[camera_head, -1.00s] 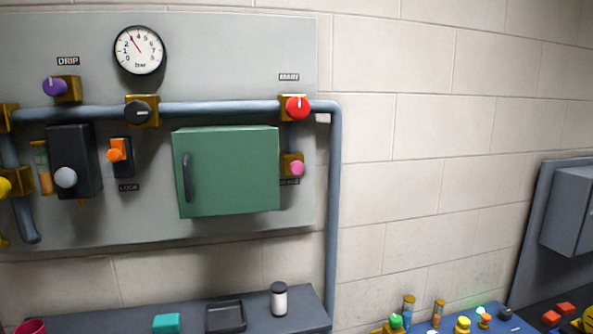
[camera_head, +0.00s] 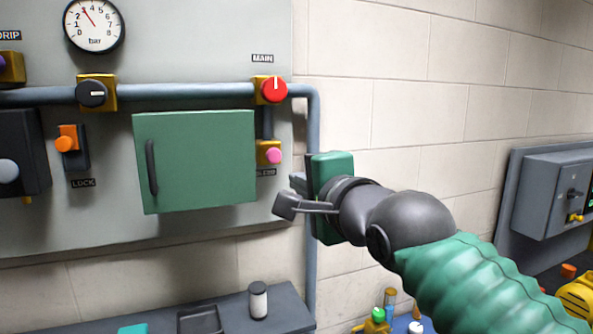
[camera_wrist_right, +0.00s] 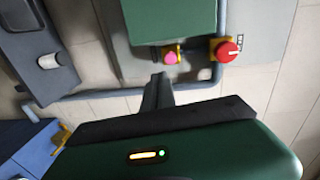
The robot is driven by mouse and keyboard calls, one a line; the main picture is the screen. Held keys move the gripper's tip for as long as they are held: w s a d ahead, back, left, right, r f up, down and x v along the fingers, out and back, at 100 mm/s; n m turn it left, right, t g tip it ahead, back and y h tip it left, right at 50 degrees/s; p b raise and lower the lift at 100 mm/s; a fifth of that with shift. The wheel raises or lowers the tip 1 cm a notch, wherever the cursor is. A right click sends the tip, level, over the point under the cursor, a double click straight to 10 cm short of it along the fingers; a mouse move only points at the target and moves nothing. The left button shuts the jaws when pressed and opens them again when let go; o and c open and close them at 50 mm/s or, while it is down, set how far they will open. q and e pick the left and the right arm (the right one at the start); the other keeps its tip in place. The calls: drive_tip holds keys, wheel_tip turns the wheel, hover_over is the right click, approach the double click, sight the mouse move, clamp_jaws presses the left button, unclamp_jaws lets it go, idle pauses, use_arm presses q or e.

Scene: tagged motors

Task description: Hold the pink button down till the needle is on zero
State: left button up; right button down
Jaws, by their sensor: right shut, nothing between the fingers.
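The pink button (camera_head: 273,155) sits on a yellow block on the grey panel, right of the green cabinet. It also shows in the right wrist view (camera_wrist_right: 170,57), just beyond my fingertips. My left gripper is not in view.
The red MAIN knob (camera_head: 274,90) is above the button, on the blue-grey pipe (camera_head: 180,91). The green cabinet (camera_head: 198,160) stands left of the button. A shelf (camera_head: 285,310) below holds a white jar (camera_head: 258,300) and a dark tray (camera_head: 199,321).

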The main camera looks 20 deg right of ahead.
drive_tip(key=shift+s+d+r+m, duration=0.1)
drive_tip(key=shift+d+r+m, duration=0.1)
drive_tip(key=shift+r, duration=0.3)
drive_tip(key=shift+s+d+r+m, duration=0.1)
drive_tip(key=shift+d+r+m, duration=0.1)
drive_tip(key=shift+r, duration=0.3)
